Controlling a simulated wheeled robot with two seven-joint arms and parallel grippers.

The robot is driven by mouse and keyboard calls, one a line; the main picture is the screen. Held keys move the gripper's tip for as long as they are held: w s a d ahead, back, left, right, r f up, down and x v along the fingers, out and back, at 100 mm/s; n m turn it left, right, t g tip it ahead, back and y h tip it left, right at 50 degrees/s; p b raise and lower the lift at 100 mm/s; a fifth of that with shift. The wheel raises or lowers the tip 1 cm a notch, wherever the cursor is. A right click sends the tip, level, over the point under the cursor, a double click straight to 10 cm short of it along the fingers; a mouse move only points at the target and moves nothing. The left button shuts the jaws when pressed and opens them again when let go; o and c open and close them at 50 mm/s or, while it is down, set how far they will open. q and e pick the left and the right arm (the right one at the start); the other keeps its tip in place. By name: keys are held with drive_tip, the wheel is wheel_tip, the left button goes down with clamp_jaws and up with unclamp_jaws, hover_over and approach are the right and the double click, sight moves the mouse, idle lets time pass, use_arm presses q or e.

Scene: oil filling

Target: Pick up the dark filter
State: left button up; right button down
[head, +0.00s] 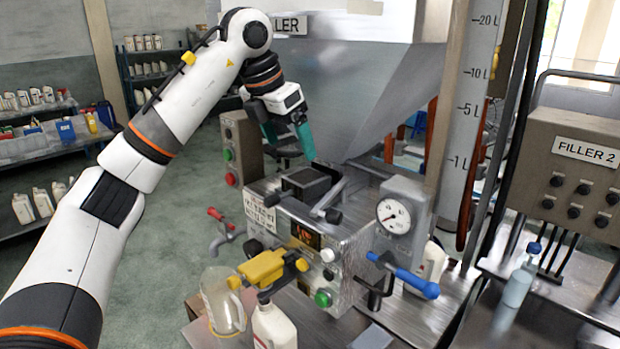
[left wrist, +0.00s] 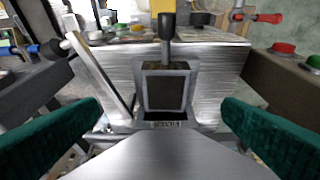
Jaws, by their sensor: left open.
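The dark filter (head: 306,180) looks like a dark square block seated in a grey frame on top of the metal filling machine (head: 345,262). In the left wrist view the dark filter (left wrist: 165,92) is near the middle, beyond and between the fingers. My left gripper (head: 290,148) has green fingers and hangs just above and behind the filter in the head view. In the left wrist view the left gripper (left wrist: 165,128) is spread wide and empty, apart from the filter. My right gripper does not show.
A grey lever (left wrist: 100,75) stands beside the filter frame. A large hopper (head: 355,95) rises behind. A pressure gauge (head: 394,215), a blue-handled valve (head: 405,276) and a yellow valve (head: 265,268) are on the machine's front. Bottles stand below. A button box (head: 238,150) is at the left.

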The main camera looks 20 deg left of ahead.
sight(304, 177)
use_arm(q)
drive_tip(key=p+x, duration=0.1)
drive_tip(key=x, duration=0.3)
drive_tip(key=shift+w+a, duration=0.15)
drive_tip(key=shift+w+f, duration=0.1)
drive_tip(key=shift+w, duration=0.05)
drive_tip(key=shift+p+x, duration=0.85)
drive_tip(key=shift+p, duration=0.1)
drive_tip(key=x, duration=0.1)
drive_tip(key=p+x, duration=0.1)
drive_tip(key=x, duration=0.1)
drive_tip(key=shift+w+a, duration=0.2)
drive_tip(key=shift+f, duration=0.2)
drive_tip(key=shift+d, duration=0.15)
drive_tip(key=shift+c, duration=0.2)
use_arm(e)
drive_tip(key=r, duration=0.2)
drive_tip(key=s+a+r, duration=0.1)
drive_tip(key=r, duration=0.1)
use_arm(q)
drive_tip(key=c, duration=0.9)
drive_tip(key=shift+r, duration=0.1)
drive_tip(key=shift+c, duration=1.4)
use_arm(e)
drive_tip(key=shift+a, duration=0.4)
